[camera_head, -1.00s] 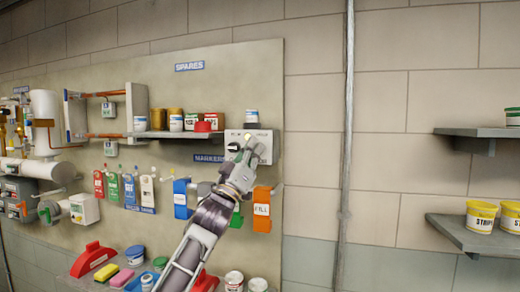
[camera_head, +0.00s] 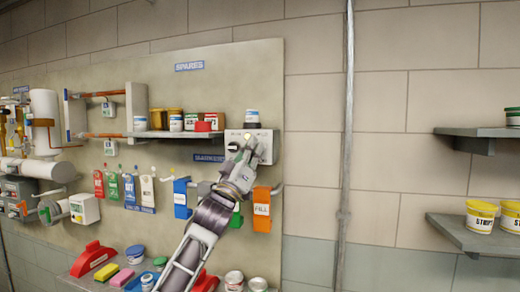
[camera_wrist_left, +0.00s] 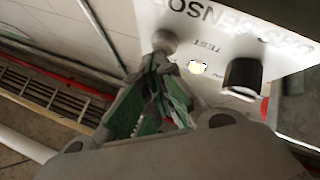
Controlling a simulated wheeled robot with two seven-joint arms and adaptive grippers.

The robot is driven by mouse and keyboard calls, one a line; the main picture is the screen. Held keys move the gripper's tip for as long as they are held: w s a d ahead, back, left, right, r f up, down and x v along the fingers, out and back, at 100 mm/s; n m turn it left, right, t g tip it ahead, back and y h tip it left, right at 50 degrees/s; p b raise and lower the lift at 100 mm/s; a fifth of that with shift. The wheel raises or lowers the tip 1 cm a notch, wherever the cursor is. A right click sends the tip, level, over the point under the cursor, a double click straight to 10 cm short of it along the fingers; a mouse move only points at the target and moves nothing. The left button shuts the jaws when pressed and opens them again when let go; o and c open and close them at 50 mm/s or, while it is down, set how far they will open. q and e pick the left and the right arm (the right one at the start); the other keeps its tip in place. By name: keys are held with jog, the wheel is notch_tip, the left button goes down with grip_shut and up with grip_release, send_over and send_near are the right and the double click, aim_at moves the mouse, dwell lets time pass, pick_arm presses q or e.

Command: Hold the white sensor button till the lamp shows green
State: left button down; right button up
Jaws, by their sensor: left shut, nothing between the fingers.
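The gas sensor box (camera_head: 264,143) is a pale box on the wall panel, partly hidden by my left gripper (camera_head: 249,145). In the left wrist view, the box face (camera_wrist_left: 220,25) appears upside down, with the word TEST. A black knob (camera_wrist_left: 242,76) is further right. My right gripper is out of view.
A shelf (camera_head: 170,134) with tins and boxes is left of the sensor box. An orange holder (camera_head: 262,210) and a blue holder (camera_head: 181,199) hang below. A vertical pipe (camera_head: 347,120) runs to the right.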

pick_arm(q)
jog(key=shift+s+a+f, duration=0.1)
jog(key=shift+s, duration=0.1)
dwell(0.5)
jog(key=shift+s+a, duration=0.2)
jog(key=shift+s, duration=0.45)
jog(key=shift+s+a, duration=0.25)
jog(key=shift+s, duration=0.55)
jog(key=shift+s+a, duration=0.3)
jog(key=shift+s, duration=0.45)
jog(key=shift+s+a, duration=0.25)
jog(key=shift+s, duration=0.55)
